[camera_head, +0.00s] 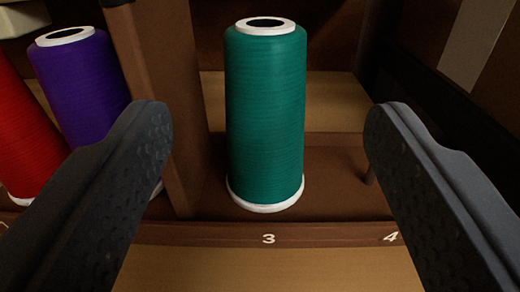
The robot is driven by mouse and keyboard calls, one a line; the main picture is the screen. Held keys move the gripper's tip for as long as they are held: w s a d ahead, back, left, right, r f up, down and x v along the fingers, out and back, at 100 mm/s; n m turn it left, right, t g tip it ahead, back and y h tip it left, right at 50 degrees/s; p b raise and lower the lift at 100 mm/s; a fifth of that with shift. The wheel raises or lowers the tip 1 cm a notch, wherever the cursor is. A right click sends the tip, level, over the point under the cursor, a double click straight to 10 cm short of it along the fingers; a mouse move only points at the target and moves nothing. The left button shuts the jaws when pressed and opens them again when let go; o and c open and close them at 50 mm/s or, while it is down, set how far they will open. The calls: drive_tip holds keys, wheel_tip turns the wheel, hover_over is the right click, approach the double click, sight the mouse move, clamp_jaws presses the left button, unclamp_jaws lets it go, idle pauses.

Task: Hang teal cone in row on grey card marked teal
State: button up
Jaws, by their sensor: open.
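The teal cone (265,115) is a spool of teal thread with white rims at top and base. It stands upright on a brown shelf (335,195), behind the white number 3. My gripper (267,135) is open, with one dark finger at the left and one at the right. The teal cone shows between the fingers, apart from both, and looks a little beyond them. The grey card marked teal cannot be made out here.
A purple cone (85,88) and a red cone (24,135) stand at the left, beyond a brown upright divider (160,90). A short dark peg (369,176) shows right of the teal cone, near the number 4 (390,237). The shelf's front lip (220,233) runs below.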

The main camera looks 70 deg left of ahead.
drive_tip(key=shift+v, duration=1.1)
drive_tip(key=w+d+r+m+t+h, duration=0.2)
drive_tip(key=w+d+r+t+h, duration=0.3)
drive_tip(key=r, duration=0.7)
drive_tip(key=w+d+r+m+t+h, duration=0.15)
drive_tip(key=w+d+r+t, duration=0.45)
drive_tip(key=r, duration=0.6)
drive_tip(key=s+d+r+m+t+h, duration=0.1)
drive_tip(key=d+r+m+h, duration=0.3)
drive_tip(key=r, duration=0.4)
drive_tip(key=s+d+r+m+h, duration=0.1)
drive_tip(key=d+r+m+h, duration=0.1)
drive_tip(key=d+r+h, duration=0.45)
drive_tip(key=s+d+r+m+g, duration=0.1)
drive_tip(key=s+d+r+m, duration=0.1)
drive_tip(key=s+r, duration=0.3)
drive_tip(key=s+d+r+m+g, duration=0.2)
drive_tip(key=s+d+r, duration=0.2)
drive_tip(key=s, duration=0.9)
wheel_tip(320, 180, up, 3)
drive_tip(key=shift+s+f+g, duration=0.25)
drive_tip(key=shift+g, duration=0.05)
drive_tip(key=shift+d, duration=0.1)
